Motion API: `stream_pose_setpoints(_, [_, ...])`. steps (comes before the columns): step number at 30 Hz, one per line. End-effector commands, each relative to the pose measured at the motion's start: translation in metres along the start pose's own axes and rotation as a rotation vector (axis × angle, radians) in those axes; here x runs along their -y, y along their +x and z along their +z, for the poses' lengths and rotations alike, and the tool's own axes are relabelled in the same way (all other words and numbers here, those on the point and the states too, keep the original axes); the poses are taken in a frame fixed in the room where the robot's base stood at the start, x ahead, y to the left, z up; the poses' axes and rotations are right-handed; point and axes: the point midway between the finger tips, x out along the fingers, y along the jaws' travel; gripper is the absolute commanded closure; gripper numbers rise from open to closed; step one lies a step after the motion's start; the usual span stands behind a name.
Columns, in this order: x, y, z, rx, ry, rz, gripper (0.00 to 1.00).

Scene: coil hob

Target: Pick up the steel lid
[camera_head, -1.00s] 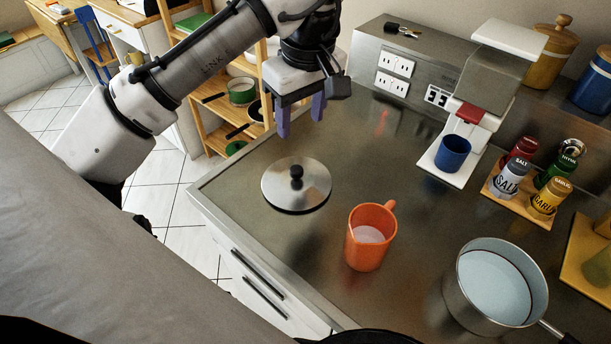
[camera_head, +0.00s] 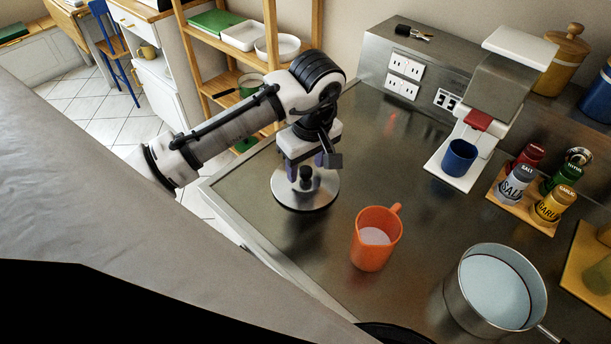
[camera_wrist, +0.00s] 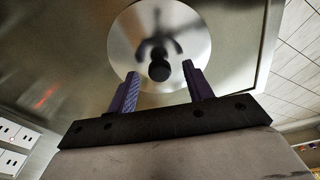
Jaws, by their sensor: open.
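The steel lid (camera_head: 316,197) is a round, shiny disc with a black knob (camera_head: 305,177), lying flat on the steel counter. In the wrist view the lid (camera_wrist: 190,30) fills the top middle, with its knob (camera_wrist: 159,70) near its centre. My gripper (camera_head: 306,164) is just above the lid, pointing down. In the wrist view its two purple fingers (camera_wrist: 162,82) are apart, one on each side of the knob, with gaps on both sides. Nothing is held. Whether the fingertips reach down to knob height is hard to tell.
An orange jug (camera_head: 374,246) with pale liquid stands to the right of the lid. A steel pan (camera_head: 452,294) is at the lower right. A white coffee machine (camera_head: 437,177) with a blue cup (camera_head: 459,158) and a spice tray (camera_head: 516,211) stand farther right. The counter edge (camera_head: 219,207) is close on the left.

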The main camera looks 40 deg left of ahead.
Motion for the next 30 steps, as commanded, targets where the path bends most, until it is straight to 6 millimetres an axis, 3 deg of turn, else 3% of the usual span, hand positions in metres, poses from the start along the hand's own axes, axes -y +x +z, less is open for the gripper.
stream_pose_setpoints(8, [0.0002, 0.0055, 0.0, 0.0, 0.0, 0.0, 0.49])
stream_pose_setpoints(20, [0.0002, 0.0052, 0.0, 0.0, 0.0, 0.0, 0.99])
stream_pose_setpoints(30, [0.0001, 0.0045, -0.0002, 0.0, 0.0, 0.0, 1.0])
